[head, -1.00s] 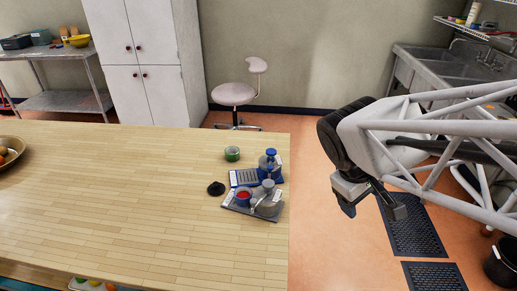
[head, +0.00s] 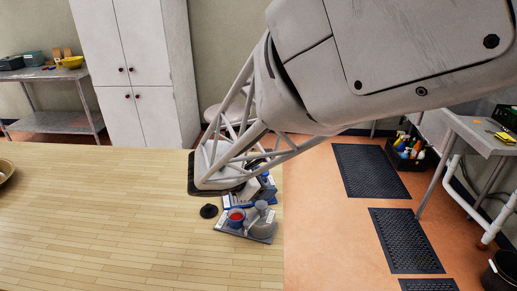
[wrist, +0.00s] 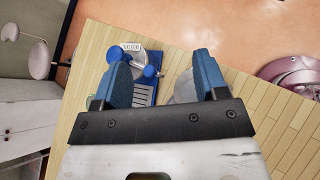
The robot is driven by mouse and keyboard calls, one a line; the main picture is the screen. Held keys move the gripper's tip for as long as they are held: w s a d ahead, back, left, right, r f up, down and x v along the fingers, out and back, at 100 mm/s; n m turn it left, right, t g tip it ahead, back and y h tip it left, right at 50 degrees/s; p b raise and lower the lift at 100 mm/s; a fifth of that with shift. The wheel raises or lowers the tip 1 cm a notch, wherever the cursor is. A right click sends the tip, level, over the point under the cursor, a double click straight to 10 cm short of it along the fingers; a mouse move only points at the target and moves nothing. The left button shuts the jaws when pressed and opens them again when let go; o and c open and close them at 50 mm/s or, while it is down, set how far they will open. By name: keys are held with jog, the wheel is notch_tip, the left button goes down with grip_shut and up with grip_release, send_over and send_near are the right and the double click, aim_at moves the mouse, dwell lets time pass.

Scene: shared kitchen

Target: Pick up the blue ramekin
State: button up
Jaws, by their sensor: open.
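The blue ramekin (head: 236,216), with something red inside, sits on a grey tray (head: 229,229) near the right edge of the wooden table in the head view. A grey rounded object stands beside it. I cannot make out the ramekin in the wrist view; my gripper's body covers part of the table there. My gripper (wrist: 162,75) shows two blue fingers spread wide, with no object held between them. It is over the table's right end. In the head view my arm hides most of the gripper, so its exact distance from the ramekin is unclear.
A device with blue knobs (wrist: 138,57) stands beyond the fingers, close to the tray. A small black object (head: 208,211) lies left of the tray.

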jog(key=a+f+n+t, duration=0.2)
jog(key=a+f+n, duration=0.15)
jog(key=a, duration=0.35)
jog(key=n+t, duration=0.1)
jog(key=n, duration=0.1)
send_near(242, 212)
jog(key=shift+w+d+f, duration=0.1)
jog(key=shift+d+f, duration=0.2)
jog(key=shift+d, duration=0.1)
jog(key=shift+x, duration=2.45)
jog(key=shift+w+y, duration=0.1)
jog(key=shift+y, duration=0.2)
jog(key=shift+c, duration=0.4)
jog(key=c, duration=0.6)
jog(key=shift+r, duration=0.15)
jog(key=shift+r, duration=4.95)
